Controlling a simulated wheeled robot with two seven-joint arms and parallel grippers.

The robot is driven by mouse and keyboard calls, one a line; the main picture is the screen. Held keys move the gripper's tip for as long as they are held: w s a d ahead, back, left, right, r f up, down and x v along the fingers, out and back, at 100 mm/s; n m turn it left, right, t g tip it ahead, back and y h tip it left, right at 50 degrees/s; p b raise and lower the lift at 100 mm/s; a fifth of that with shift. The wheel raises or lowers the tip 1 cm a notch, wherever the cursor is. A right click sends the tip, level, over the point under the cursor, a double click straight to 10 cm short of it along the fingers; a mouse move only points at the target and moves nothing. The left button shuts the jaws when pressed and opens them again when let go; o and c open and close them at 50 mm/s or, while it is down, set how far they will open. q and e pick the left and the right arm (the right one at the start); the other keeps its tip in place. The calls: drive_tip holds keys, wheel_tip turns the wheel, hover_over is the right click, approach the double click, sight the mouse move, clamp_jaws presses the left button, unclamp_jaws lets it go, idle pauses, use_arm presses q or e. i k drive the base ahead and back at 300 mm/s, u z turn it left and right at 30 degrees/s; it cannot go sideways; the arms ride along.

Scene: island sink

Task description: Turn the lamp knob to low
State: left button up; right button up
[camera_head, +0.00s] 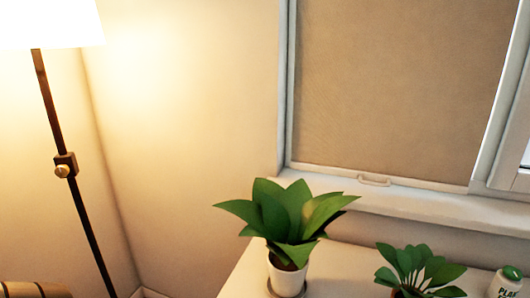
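A floor lamp stands at the left of the head view, with a bright lit white shade (50,22) cut off by the top edge. Its thin dark pole (45,105) runs down at a slant in the picture. A small brass-coloured round knob (62,171) sits on a dark block (67,160) on the pole. The knob's setting cannot be read at this size. Neither of my grippers is in view.
A potted plant (285,215) in a white pot stands on a pale surface (240,280) right of the lamp. A smaller plant (415,270) and a white container with a green top (511,273) are farther right. A window blind (400,90) hangs behind. Striped brown fabric (35,290) shows lower left.

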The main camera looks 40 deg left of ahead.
sight(62, 171)
drive_tip(key=u, duration=2.55)
drive_tip(key=i, duration=0.35)
drive_tip(key=u, duration=0.1)
